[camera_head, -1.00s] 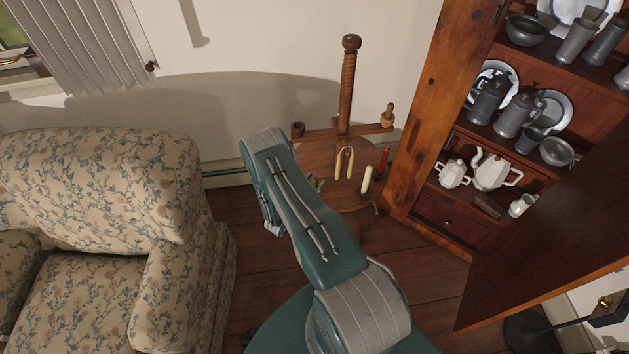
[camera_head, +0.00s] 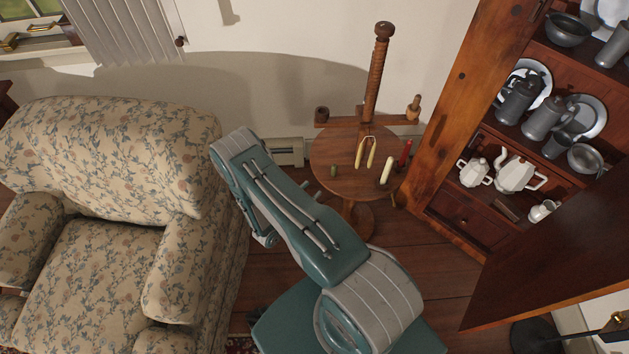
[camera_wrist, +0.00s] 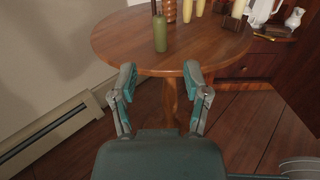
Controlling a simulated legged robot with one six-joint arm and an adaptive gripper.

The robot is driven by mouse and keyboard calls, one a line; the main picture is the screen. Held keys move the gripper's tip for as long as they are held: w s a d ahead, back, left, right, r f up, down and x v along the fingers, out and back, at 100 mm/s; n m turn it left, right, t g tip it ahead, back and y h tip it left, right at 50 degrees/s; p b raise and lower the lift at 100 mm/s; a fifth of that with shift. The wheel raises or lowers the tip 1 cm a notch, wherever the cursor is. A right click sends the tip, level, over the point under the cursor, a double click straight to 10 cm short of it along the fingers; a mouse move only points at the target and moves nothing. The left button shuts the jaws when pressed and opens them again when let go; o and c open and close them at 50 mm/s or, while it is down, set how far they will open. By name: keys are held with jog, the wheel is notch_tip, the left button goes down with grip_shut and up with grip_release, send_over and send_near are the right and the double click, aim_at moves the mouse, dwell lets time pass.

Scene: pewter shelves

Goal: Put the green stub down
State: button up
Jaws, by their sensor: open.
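The green stub (camera_head: 333,171) stands upright near the left edge of the round wooden table (camera_head: 340,188). It also shows in the wrist view (camera_wrist: 160,34), standing on the table top near its front edge. My gripper (camera_wrist: 158,85) is open and empty in the wrist view. Its fingers are apart from the stub, on the near side of it and off the table's near edge.
A floral armchair (camera_head: 110,150) is at left. A cupboard with pewter (camera_head: 430,130) is at right. A baseboard heater (camera_head: 288,152) runs along the wall.

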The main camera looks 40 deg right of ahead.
notch_tip(320, 180, up, 27)
jog(key=a+m+g+y, duration=0.1)
jog(key=m+g+y, duration=0.4)
jog(key=m+g, duration=0.5)
jog(key=s+a+r+m+t+y, duration=0.5)
jog(key=s+a+r+y, duration=0.1)
jog(key=r, duration=0.5)
jog(key=s+a+r+m+t+y, duration=0.5)
jog(key=s+a+r, duration=0.3)
jog(key=s+r, duration=0.2)
jog(key=shift+a+r+m+t+y, duration=0.4)
jog(key=shift+r+t+y, duration=0.2)
jog(key=shift+y, duration=0.1)
jog(key=shift+s+d, duration=0.1)
jog(key=shift+d, duration=0.05)
